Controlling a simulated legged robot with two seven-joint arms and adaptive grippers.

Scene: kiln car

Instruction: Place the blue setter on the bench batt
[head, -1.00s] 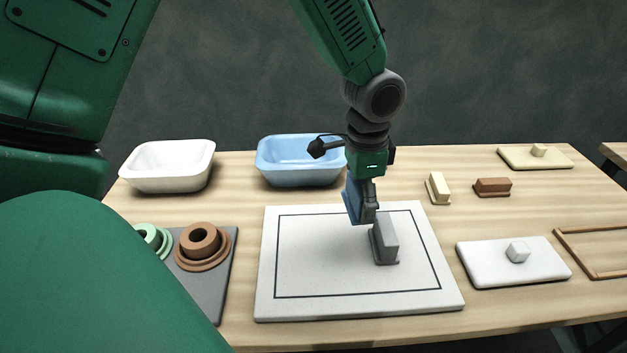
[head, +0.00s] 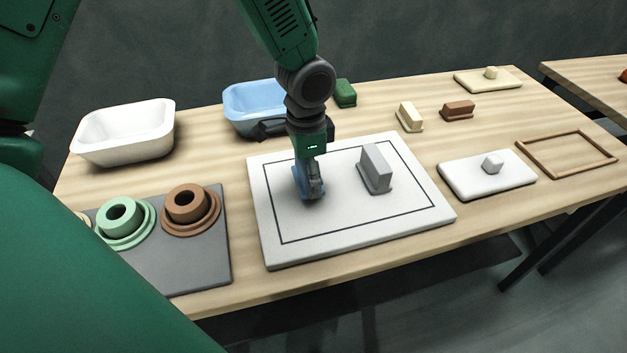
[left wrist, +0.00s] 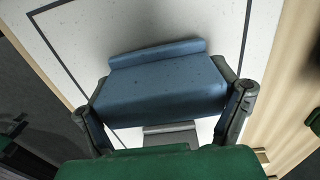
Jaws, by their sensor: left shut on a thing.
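The bench batt (head: 350,230) is a white slab with a thin black rectangle drawn on it, in the middle of the bench. My left gripper (head: 311,192) is shut on the blue setter (head: 298,180), low over the batt and inside the outline. In the left wrist view the blue setter (left wrist: 160,85) lies between the two fingers, its flanged edge toward the batt (left wrist: 200,22). I cannot tell whether it touches the batt. A grey setter (head: 376,167) stands on the batt to the right of my gripper, apart from it. My right gripper is not in view.
A grey slab (head: 218,255) with green (head: 125,222) and brown (head: 190,210) ringed pieces is left of the batt. White (head: 125,132) and blue (head: 248,100) basins stand behind. A white lidded slab (head: 465,178) and a wooden frame (head: 530,150) are right.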

